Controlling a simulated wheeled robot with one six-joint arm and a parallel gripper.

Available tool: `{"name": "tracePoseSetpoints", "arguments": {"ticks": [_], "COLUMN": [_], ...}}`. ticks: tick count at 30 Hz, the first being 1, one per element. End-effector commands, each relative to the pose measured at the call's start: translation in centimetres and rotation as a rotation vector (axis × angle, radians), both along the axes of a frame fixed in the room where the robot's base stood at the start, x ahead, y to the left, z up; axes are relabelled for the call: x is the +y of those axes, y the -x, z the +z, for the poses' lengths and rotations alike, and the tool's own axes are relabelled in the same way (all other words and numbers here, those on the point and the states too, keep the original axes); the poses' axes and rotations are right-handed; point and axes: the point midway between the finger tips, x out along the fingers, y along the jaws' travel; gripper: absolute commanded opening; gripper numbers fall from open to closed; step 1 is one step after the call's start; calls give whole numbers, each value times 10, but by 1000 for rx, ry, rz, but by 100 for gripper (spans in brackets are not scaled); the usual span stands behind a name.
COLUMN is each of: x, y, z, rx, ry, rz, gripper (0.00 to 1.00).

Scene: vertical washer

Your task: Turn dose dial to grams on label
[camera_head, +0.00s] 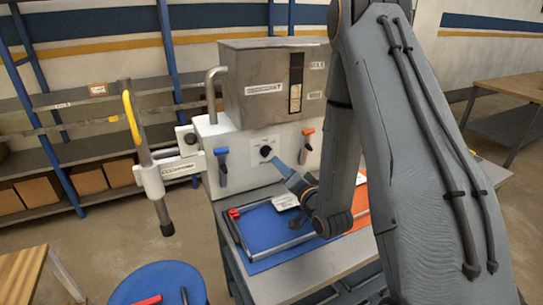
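The dose dial appears to be the round black knob (265,152) on a pale plate on the white front of the machine (240,165). Its setting is too small to read. My gripper (279,164) is just below and right of the knob, pointing up at it. I cannot tell whether it touches the knob or whether its fingers are apart. A small white card (286,201), possibly the label, lies on the blue-lined tray behind my wrist. Its writing cannot be read.
A blue-handled lever (222,168) and an orange-handled lever (306,146) flank the knob. A grey metal tank (262,85) sits on top. A pole with a yellow handle (132,117) stands left. A blue round stool (158,284) is in front. My arm hides the right side.

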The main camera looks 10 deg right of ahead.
Motion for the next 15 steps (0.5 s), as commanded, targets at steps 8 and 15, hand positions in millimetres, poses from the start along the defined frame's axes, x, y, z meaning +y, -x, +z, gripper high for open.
{"name": "tracePoseSetpoints", "arguments": {"ticks": [8, 15], "x": [7, 13], "y": [-29, -63], "z": [4, 3], "rx": [-12, -11], "ry": [-9, -8], "rz": [4, 2], "gripper": [28, 28]}}
